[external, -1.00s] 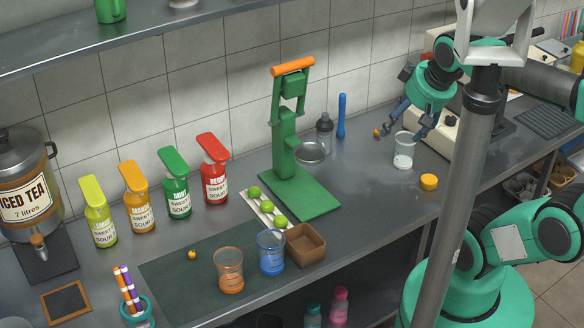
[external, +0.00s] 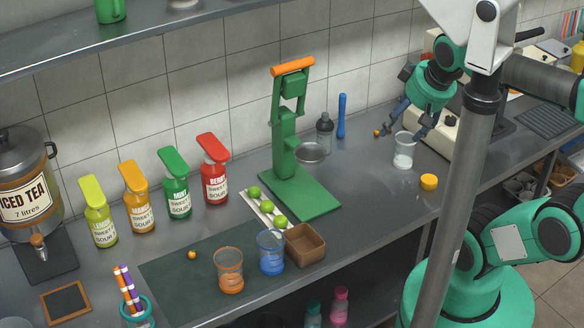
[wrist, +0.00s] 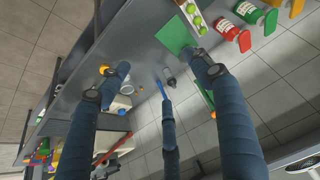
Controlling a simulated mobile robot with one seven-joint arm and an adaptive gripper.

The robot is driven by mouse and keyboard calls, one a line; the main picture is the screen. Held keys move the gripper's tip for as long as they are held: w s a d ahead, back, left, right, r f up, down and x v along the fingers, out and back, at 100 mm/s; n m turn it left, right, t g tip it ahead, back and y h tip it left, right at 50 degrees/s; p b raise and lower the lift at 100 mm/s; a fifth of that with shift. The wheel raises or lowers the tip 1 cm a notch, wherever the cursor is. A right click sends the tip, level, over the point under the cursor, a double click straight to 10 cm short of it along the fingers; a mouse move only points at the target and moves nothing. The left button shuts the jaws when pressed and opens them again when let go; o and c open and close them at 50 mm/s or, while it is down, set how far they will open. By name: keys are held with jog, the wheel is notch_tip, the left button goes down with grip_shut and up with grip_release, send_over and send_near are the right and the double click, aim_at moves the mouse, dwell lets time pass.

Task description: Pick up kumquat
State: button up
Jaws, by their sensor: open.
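One small orange fruit, which looks like a kumquat (external: 377,133), lies on the counter beside the left fingertip of my gripper (external: 400,130). A small orange spot in the wrist view (wrist: 140,88) may be the same fruit. Another small orange fruit (external: 192,255) lies on the dark mat at the front left, far from my gripper. I cannot tell which is meant. My gripper is open and points down at the back right of the counter; its spread fingers also show in the wrist view (wrist: 158,66). No object shows held between them.
A clear glass (external: 403,152) stands just below my gripper. A yellow-orange round piece (external: 428,182) sits near the counter edge. The green press (external: 285,150), a shaker (external: 325,134) and a blue stick (external: 342,117) stand to the left. Glasses and a brown box (external: 306,245) are at the front.

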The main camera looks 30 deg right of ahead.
dwell(0.4)
jog(key=c, duration=0.7)
jog(key=shift+o, duration=0.2)
jog(key=w+a+m+g+p, duration=0.1)
jog(key=w+a, duration=0.3)
jog(key=w, duration=0.3)
jog(key=w+a+m+g, duration=0.1)
jog(key=w+a, duration=0.3)
jog(key=w, duration=0.3)
jog(key=w+a+f+m+g+p, duration=0.1)
jog(key=w+a+f, duration=0.2)
jog(key=w+a, duration=0.3)
jog(key=w+a+f+m+p, duration=0.1)
jog(key=w+a+f, duration=0.2)
jog(key=w+a, duration=0.25)
jog(key=w+a+f+m+g, duration=0.1)
jog(key=w+a+f, duration=0.1)
jog(key=a+f, duration=1)
jog(key=w+a+f+m+g+p, duration=0.1)
jog(key=w+a+f, duration=0.2)
jog(key=a+f, duration=1)
jog(key=shift+a+m+g, duration=0.3)
jog(key=shift+a+m, duration=0.05)
jog(key=shift+m, duration=0.05)
